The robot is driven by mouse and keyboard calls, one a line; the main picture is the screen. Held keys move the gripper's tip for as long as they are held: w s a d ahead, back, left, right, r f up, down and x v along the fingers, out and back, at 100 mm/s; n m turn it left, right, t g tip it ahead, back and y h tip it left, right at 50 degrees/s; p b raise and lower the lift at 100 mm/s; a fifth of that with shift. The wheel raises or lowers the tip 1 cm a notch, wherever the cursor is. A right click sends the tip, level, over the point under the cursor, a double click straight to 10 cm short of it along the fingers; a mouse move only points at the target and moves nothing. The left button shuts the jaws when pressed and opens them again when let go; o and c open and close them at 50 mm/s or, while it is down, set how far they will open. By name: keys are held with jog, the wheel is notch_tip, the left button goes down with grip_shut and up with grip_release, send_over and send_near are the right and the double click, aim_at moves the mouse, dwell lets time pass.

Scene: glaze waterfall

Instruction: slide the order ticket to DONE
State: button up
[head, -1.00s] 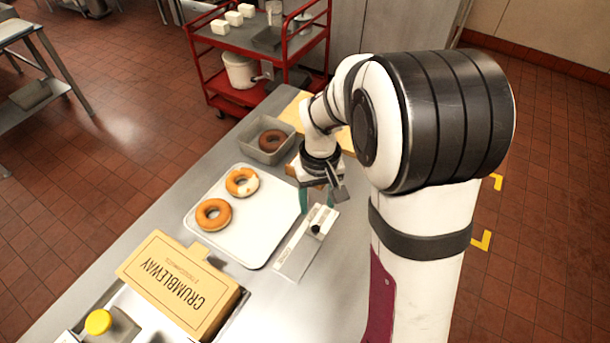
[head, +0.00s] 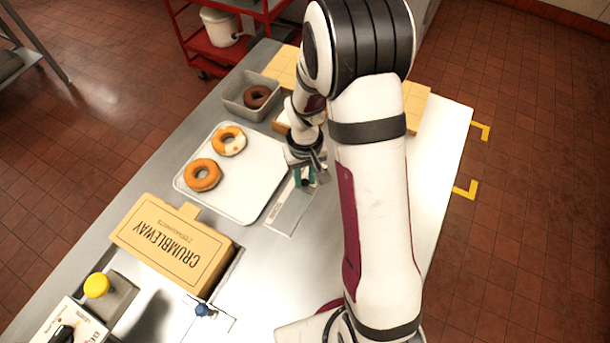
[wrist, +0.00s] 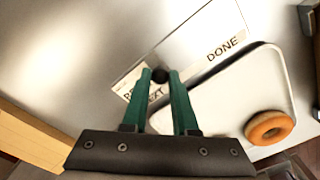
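The ticket rail (head: 284,214) is a pale flat strip beside the tray. In the wrist view the rail (wrist: 195,50) reads DONE at its upper right end. At its lower left end a word is partly covered by my fingers. The order ticket (wrist: 133,82) seems to be the pale piece at that lower left end. Its dark round knob (wrist: 159,75) sits between the tips of my teal fingers. My gripper (head: 305,182) is down at the rail's far end, and it also shows in the wrist view (wrist: 160,73). Whether the fingers press the knob I cannot tell.
A white tray (head: 245,190) with two ring doughnuts lies left of the rail. A grey bin (head: 238,104) with a dark doughnut stands behind it. A Crumbleway box (head: 175,243) and a yellow button (head: 97,285) are nearer. The counter around the rail's near end is clear.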

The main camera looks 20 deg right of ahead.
grip_shut()
dwell(0.9)
jog(key=s+a, duration=0.8)
jog(key=shift+s+a, duration=0.1)
jog(key=o, duration=0.8)
grip_release()
